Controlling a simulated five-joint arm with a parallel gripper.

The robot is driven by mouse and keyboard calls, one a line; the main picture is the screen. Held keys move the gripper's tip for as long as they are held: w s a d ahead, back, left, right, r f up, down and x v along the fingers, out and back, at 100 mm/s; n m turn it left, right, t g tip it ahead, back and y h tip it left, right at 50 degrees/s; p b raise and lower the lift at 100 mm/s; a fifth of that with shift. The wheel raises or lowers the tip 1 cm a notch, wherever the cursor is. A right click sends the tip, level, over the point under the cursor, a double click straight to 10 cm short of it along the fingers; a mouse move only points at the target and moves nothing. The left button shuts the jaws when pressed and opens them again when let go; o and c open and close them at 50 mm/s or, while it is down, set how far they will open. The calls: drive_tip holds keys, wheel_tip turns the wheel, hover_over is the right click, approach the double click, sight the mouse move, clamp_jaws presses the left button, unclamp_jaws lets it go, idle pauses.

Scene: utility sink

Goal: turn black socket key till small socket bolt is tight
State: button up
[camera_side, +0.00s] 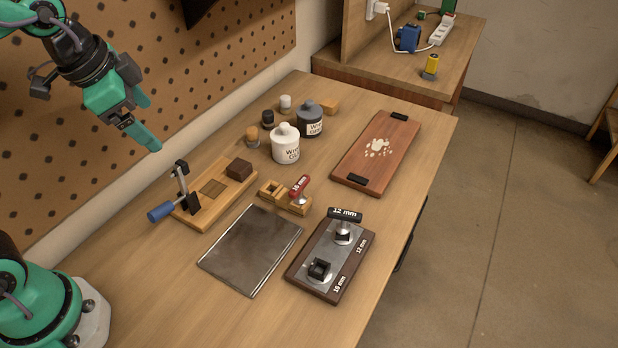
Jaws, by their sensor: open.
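The black socket key (345,215), marked 12 mm, stands upright on the small socket bolt at the far end of a dark bolt plate (325,285). Its handle lies across the top, and the key hides most of that bolt. A larger black bolt (319,269) sits at the near end, beside a 16 mm label, with nothing on it. My gripper (150,122) is open and empty, high at the upper left in front of the pegboard. It is well apart from the key.
A red-handled 16 mm key (299,187) rests in a wooden holder (272,192). Bare bench lies at front left.

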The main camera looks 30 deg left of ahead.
drive_tip(key=w+d+m+g, duration=0.2)
drive_tip(key=w+d+m, duration=0.5)
drive_tip(key=m, duration=0.1)
drive_tip(key=m+g, duration=0.2)
drive_tip(key=m, duration=1.5)
hover_over(345, 212)
drive_tip(key=shift+y, duration=0.3)
drive_tip(key=f, duration=1.4)
drive_tip(key=shift+a, duration=0.35)
drive_tip(key=shift+d+f+m, duration=0.3)
drive_tip(key=shift+d+m, duration=0.1)
drive_tip(key=shift+m, duration=0.1)
drive_tip(key=shift+f, duration=0.1)
drive_tip(key=shift+f, duration=3.8)
